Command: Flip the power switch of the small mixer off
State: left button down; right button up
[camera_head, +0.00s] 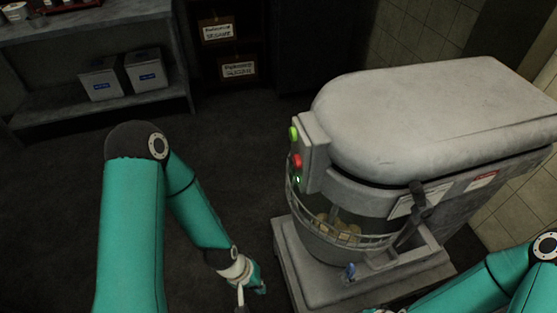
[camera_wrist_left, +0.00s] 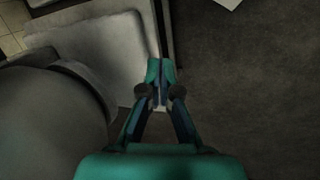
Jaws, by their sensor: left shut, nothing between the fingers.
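The small mixer (camera_head: 420,125) is a grey machine at the right of the head view. Its control box (camera_head: 313,150) on the front left carries a green button (camera_head: 294,133), a red button (camera_head: 297,161) and a small lit green light or switch (camera_head: 298,180). My left gripper (camera_head: 240,296) hangs low, left of the mixer and apart from it, partly cut off by the bottom edge. In the left wrist view, my left gripper (camera_wrist_left: 160,105) is shut and empty, with the mixer's grey base (camera_wrist_left: 110,50) at the left. My right arm enters at lower right; its gripper is not visible.
The mixer's wire guard (camera_head: 335,228) surrounds its bowl. A dark lever (camera_head: 415,210) stands at its side. A shelf (camera_head: 100,110) with two grey boxes (camera_head: 146,70) is at the back left. Dark floor is clear between shelf and mixer. A tiled wall (camera_head: 515,205) is at right.

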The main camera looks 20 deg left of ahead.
pick_arm(q)
jog(key=w+a+r+n+t+p, duration=0.1)
jog(key=w+a+r+n, duration=0.25)
jog(key=r, duration=0.25)
jog(key=w+a+r+n+h, duration=0.1)
jog(key=w+a+r+n, duration=0.1)
jog(key=r+n, duration=0.3)
jog(key=w+a+r+n+t+p, duration=0.1)
jog(key=w+a+r+n, duration=0.25)
jog(key=r, duration=0.25)
notch_tip(320, 180, up, 21)
jog(key=w+a+n+t+h+p, duration=0.1)
jog(key=n+t+h, duration=0.2)
jog(key=n, duration=0.5)
jog(key=shift+w+r+n+h, duration=0.2)
jog(key=shift+w+n+h, duration=0.1)
jog(key=shift+h, duration=0.1)
jog(key=shift+a, duration=0.1)
send_near(290, 167)
jog(key=shift+p+x, duration=0.35)
jog(key=shift+x, duration=2.9)
jog(key=shift+a+f, duration=0.1)
jog(key=shift+a, duration=0.05)
